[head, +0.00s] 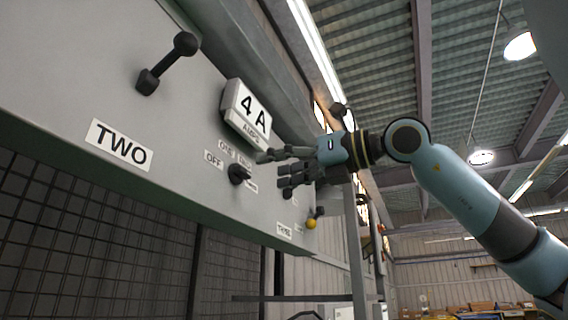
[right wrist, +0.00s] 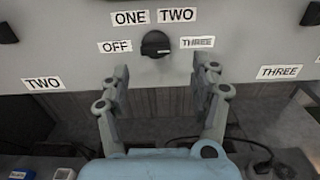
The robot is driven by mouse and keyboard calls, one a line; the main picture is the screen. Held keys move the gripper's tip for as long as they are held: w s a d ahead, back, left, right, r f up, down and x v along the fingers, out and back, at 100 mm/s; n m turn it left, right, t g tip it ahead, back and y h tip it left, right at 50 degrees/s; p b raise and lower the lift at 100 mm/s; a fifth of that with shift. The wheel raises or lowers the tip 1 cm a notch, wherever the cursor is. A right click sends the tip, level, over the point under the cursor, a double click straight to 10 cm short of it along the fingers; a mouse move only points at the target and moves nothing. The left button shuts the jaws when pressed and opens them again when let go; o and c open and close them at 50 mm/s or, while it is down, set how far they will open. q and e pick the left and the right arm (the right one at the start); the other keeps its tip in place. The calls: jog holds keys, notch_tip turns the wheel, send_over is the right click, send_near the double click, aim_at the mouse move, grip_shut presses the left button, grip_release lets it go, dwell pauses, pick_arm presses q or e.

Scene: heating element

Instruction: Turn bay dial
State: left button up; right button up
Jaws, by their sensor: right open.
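The bay dial (head: 239,174) is a small black knob on the grey panel, ringed by labels OFF, ONE, TWO and THREE. My right gripper (head: 268,167) is open and empty, just right of the dial in the head view. In the right wrist view its two fingers (right wrist: 160,78) are spread apart, below the dial in the picture and not touching it. My left gripper is not in view.
A black lever handle (head: 168,63) sticks out above the TWO label (head: 119,146). A "4 A" sign box (head: 247,112) juts out above the dial. A yellow-tipped lever (head: 311,223) is at lower right. Dark mesh (head: 90,230) lies under the panel.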

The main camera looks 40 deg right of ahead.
jog(key=shift+s, duration=0.65)
dwell(0.5)
